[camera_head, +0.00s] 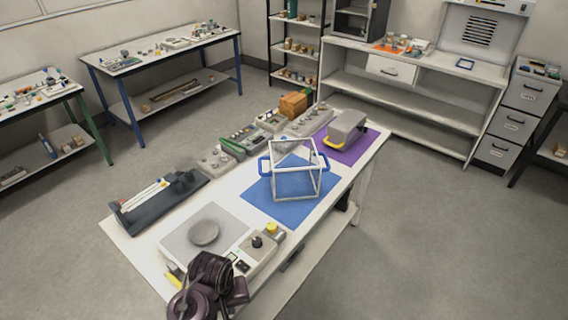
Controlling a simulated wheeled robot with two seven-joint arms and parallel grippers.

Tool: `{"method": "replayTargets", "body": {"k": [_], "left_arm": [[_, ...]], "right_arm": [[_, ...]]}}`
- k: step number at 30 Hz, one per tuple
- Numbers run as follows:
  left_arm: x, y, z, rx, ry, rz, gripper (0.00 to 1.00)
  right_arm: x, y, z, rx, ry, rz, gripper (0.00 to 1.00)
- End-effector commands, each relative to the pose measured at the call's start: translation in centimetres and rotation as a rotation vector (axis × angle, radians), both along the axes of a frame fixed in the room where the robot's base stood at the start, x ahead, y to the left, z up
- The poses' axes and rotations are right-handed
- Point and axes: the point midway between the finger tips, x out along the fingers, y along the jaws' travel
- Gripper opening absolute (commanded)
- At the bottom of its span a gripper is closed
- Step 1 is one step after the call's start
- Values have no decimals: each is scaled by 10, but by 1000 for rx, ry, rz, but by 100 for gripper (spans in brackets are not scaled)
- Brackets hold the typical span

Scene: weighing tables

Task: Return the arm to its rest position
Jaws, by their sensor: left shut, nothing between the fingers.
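My left arm and gripper (212,268), dark brown, show at the bottom of the head view, by the near edge of the white table (138,248). The gripper is shut and holds nothing I can see; its fingertips are hard to make out. It is in front of the near side of a scale (178,240) with a grey round disc (204,232) on its plate. My right gripper is not in view.
A white open frame with blue handles (299,172) stands on a blue mat (262,204). A grey and yellow device (346,131) sits on a purple mat (356,152). A dark tray (156,204) lies at the left edge. Floor (440,240) at the right is clear.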

Motion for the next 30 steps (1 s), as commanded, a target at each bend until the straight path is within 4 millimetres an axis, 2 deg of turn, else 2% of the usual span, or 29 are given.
{"method": "replayTargets", "body": {"k": [8,17,27,30], "left_arm": [[-22,21,24,-3,-78,-128,0],[-47,44,60,27,-174,-290,0],[-71,64,103,85,-264,-457,0],[-66,64,79,86,-257,-463,0]], "right_arm": [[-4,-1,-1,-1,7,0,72],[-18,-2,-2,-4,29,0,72],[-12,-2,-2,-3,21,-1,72],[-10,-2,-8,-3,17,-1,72]]}}
